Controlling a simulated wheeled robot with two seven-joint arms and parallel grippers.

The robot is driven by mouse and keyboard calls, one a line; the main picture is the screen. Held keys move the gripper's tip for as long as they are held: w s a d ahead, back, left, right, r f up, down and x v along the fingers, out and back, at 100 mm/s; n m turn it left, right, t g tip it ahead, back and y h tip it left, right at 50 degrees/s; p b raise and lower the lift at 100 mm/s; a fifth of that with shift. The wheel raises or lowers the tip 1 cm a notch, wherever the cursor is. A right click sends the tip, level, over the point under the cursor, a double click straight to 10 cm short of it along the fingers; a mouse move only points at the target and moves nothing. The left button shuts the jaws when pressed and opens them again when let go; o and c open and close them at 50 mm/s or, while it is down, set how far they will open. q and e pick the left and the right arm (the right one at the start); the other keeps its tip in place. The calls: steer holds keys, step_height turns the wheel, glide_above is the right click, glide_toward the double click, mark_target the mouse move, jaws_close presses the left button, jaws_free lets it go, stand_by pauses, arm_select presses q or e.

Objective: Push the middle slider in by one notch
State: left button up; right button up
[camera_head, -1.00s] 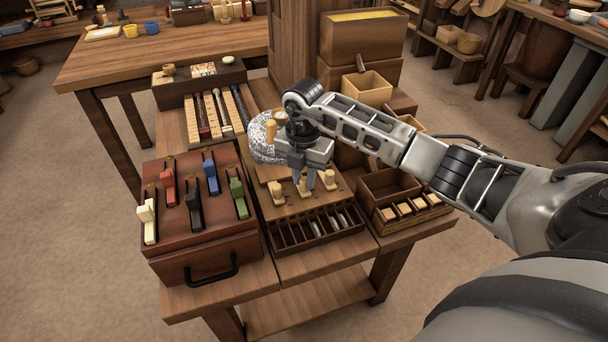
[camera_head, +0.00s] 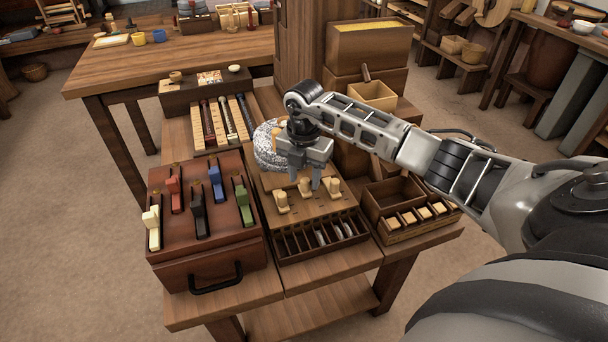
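Three pale wooden sliders with upright knobs stand in a row on a brown wooden board (camera_head: 310,212) on the near bench. The left slider (camera_head: 281,203) and the right slider (camera_head: 334,188) stand clear of my fingers. The middle slider (camera_head: 306,192) is at my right gripper (camera_head: 305,180), which comes in from the right and points down. Its two grey fingers are apart, one at each side of the middle slider's top as seen from here. I cannot tell whether they touch it. My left gripper is not in view.
A slotted rack (camera_head: 320,236) lies in front of the board. A brown box with coloured levers (camera_head: 205,235) stands to the left. An open wooden tray (camera_head: 395,200) stands to the right. A speckled round stone (camera_head: 266,148) sits behind the sliders.

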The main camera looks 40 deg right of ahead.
mark_target(304, 179)
step_height(304, 179, up, 16)
steer(key=p, duration=0.1)
stand_by(0.4)
steer(key=shift+f, duration=0.1)
stand_by(0.4)
